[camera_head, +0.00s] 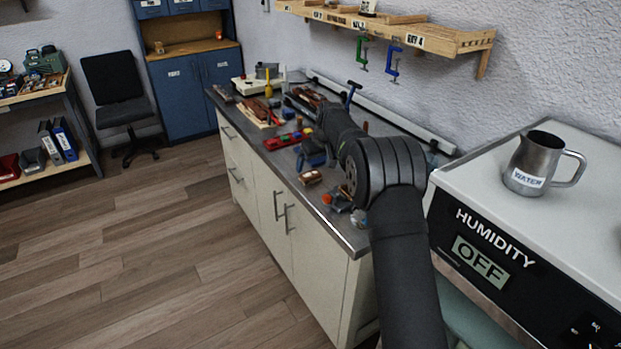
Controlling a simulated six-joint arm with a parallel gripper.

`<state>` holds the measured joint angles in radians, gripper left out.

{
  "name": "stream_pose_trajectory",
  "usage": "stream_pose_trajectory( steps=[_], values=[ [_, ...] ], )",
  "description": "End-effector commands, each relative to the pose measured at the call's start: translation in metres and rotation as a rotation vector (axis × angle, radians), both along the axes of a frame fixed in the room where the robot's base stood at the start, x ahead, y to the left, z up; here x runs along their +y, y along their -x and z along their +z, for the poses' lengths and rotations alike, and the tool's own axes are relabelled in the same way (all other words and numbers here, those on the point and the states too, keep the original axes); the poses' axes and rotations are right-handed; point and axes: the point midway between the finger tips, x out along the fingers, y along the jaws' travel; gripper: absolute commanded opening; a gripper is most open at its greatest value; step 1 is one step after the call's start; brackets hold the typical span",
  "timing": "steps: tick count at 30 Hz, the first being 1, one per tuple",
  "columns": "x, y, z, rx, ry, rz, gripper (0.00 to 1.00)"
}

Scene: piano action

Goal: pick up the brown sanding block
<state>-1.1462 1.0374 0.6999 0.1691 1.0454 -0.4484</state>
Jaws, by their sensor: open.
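A small brown block (310,177), which looks like the sanding block, lies on the dark bench top near its front edge. It has a paler band, and nothing is seen gripping it. My gripper (329,122) is at the far end of my dark arm, over the bench, beyond and above the block in the picture. It is open, but its fingers are hard to make out against the dark arm and clutter. My arm hides part of the bench behind it.
A dark blue tool (313,154) stands just behind the block. A red tray (288,139) with coloured pieces lies farther left. Small metal parts (340,201) and an orange piece (327,198) lie nearer. The humidity cabinet (485,225) with a metal jug (535,160) stands right.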

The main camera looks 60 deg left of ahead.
Motion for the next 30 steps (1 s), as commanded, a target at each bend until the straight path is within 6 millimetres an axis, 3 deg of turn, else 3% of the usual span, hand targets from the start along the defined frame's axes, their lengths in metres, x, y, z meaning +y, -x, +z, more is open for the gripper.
stream_pose_trajectory(
  steps=[8, 18, 24, 25, 30],
  values=[
    [0.006, 0.000, -0.016, 0.000, 0.000, 0.000, 0.89],
    [0.019, 0.001, -0.058, -0.001, 0.000, -0.001, 0.89],
    [0.020, 0.001, -0.058, -0.001, -0.001, -0.001, 0.89],
    [0.020, 0.001, -0.058, -0.001, -0.001, -0.001, 0.87],
    [0.020, 0.001, -0.058, -0.001, 0.000, -0.001, 0.54]
  ],
)
